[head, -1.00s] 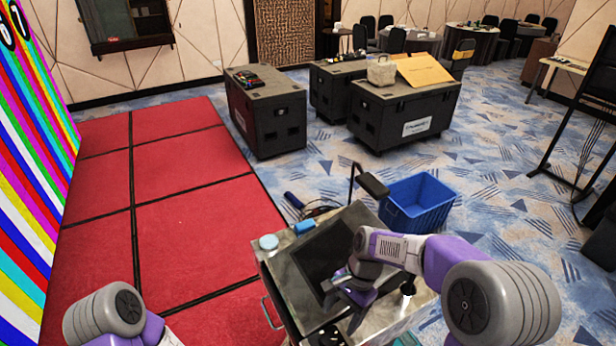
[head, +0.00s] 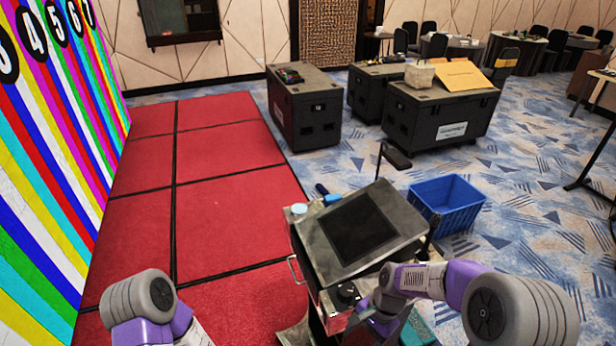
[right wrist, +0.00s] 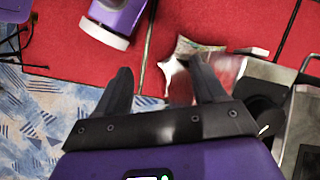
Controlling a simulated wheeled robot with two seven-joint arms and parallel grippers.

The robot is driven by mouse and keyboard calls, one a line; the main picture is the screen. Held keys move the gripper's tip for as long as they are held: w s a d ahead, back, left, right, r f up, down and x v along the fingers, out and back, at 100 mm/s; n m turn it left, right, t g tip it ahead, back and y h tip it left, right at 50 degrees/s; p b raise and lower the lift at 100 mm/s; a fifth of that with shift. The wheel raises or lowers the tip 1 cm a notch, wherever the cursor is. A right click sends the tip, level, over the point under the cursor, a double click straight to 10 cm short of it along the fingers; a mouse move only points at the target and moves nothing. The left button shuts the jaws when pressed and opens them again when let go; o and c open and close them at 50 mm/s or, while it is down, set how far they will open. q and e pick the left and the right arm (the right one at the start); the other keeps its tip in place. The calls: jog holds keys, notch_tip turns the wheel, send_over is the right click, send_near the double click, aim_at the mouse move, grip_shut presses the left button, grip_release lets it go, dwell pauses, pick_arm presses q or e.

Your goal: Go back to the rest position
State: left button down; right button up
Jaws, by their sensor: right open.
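My right gripper (right wrist: 165,88) is open in the right wrist view, its two dark fingers spread with nothing clearly held between them. In the head view my right gripper (head: 372,318) hangs low at the near right side of the metal cart (head: 400,215), partly hidden by my arm. My left arm shows at the bottom left of the head view, over the red mat. My left gripper is out of view.
The cart carries a dark screen panel (head: 358,235). A blue crate (head: 447,205) stands on the carpet to its right. Black cases (head: 304,108) stand behind. The striped video wall (head: 50,150) is on the left, and the red mat (head: 235,215) is clear.

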pick_arm(q)
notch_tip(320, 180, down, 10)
jog(key=b, duration=0.9)
pick_arm(e)
jog(key=s+a+f+n+t, duration=0.1)
jog(key=s+f+n, duration=0.2)
jog(key=f, duration=1.1)
jog(key=s+a+f+n+t, duration=0.1)
jog(key=s+f+n, duration=0.3)
jog(key=s+f, duration=0.4)
notch_tip(320, 180, down, 6)
jog(key=shift+s+a+f+t+y, duration=0.3)
jog(key=shift+a+y, duration=0.1)
jog(key=shift+a, duration=0.4)
jog(key=shift+c, duration=0.3)
